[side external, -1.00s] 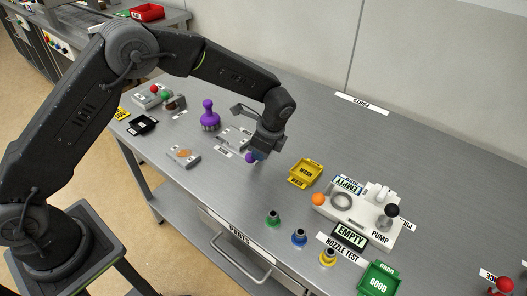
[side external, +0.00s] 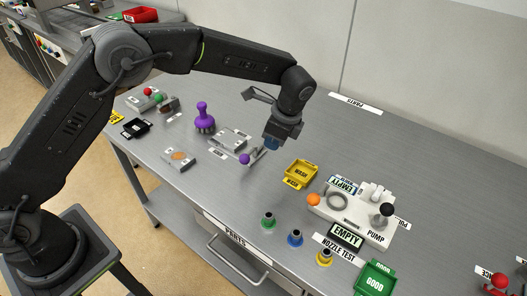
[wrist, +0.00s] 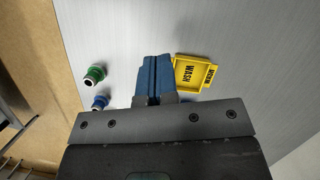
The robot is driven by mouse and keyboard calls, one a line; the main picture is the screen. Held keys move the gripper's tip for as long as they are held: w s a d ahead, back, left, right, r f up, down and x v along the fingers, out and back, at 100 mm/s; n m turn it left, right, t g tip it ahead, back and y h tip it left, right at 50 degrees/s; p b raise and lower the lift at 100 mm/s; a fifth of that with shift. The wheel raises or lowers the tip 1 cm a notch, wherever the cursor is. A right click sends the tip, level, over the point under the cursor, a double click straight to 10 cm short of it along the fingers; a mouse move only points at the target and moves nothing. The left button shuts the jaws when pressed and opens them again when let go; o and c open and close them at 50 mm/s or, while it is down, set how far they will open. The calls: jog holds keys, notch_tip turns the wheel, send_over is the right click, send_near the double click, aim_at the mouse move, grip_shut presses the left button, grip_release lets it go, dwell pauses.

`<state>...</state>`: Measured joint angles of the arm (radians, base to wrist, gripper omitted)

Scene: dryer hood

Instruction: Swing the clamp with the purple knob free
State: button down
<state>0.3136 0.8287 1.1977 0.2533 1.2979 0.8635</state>
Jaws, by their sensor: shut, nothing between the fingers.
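The clamp's purple knob (side external: 244,158) shows in the side view at the front right corner of a grey block (side external: 229,140). A short grey bar runs beside the knob towards the right; which way the clamp is swung is hard to tell at this size. My gripper (side external: 271,144) is just right of and behind the knob, apart from it and above the bench. Its blue fingers are shut and empty, and they also show in the wrist view (wrist: 153,80). The clamp is not in the wrist view.
A yellow WASH tray (side external: 299,174) is right of my gripper. A purple-handled brush (side external: 204,120) stands behind-left of the block. Green (side external: 268,222), blue (side external: 295,238) and yellow nozzles (side external: 325,257) stand near the front edge. The pump unit (side external: 352,213) is farther right.

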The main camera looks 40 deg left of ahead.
aim_at(244, 161)
jog(key=s+d+r+m+t, duration=0.1)
jog(key=s+d+r+m, duration=0.1)
jog(key=s+r+m, duration=0.15)
jog(key=shift+m, duration=0.25)
jog(key=x, duration=1)
jog(key=shift+w, duration=0.25)
jog(key=shift+w+a, duration=0.1)
jog(key=shift+a, duration=1.1)
jog(key=shift+a+f, duration=0.1)
jog(key=shift+a, duration=0.55)
jog(key=shift+s+a+f, duration=0.1)
jog(key=shift+s+a, duration=0.05)
jog(key=shift+a, duration=0.35)
jog(key=shift+s+a+f, duration=0.1)
jog(key=shift+a, duration=0.35)
